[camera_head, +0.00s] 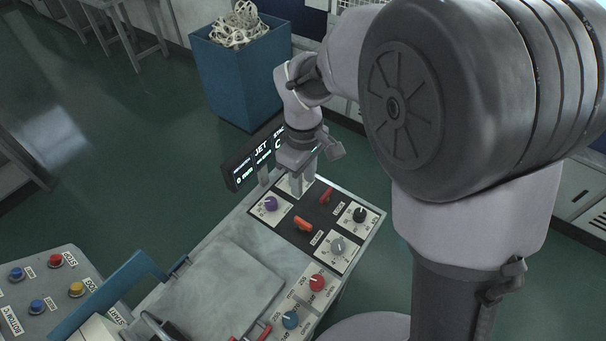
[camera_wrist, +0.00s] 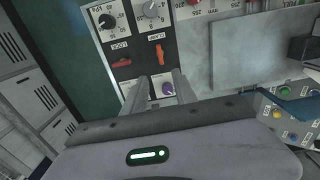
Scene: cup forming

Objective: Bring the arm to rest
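My gripper (camera_head: 297,188) hangs over the far end of the control panel (camera_head: 325,218), pointing down. In the wrist view my gripper (camera_wrist: 158,77) has its two fingers apart, with panel showing between them, so it is open and seems empty. A purple knob (camera_head: 270,203) sits just left of the fingers in the head view. In the wrist view the purple knob (camera_wrist: 168,89) appears between the fingers, nearer the right one. I cannot tell whether a finger touches the panel. My arm is bent and reaches out over the panel.
Orange levers (camera_head: 303,223) and a black knob (camera_head: 359,215) stand close to the gripper. A display (camera_head: 256,158) stands beside it on the left. A blue bin (camera_head: 236,75) with pale scrap is behind. A button box (camera_head: 45,300) is front left. Green floor is open at left.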

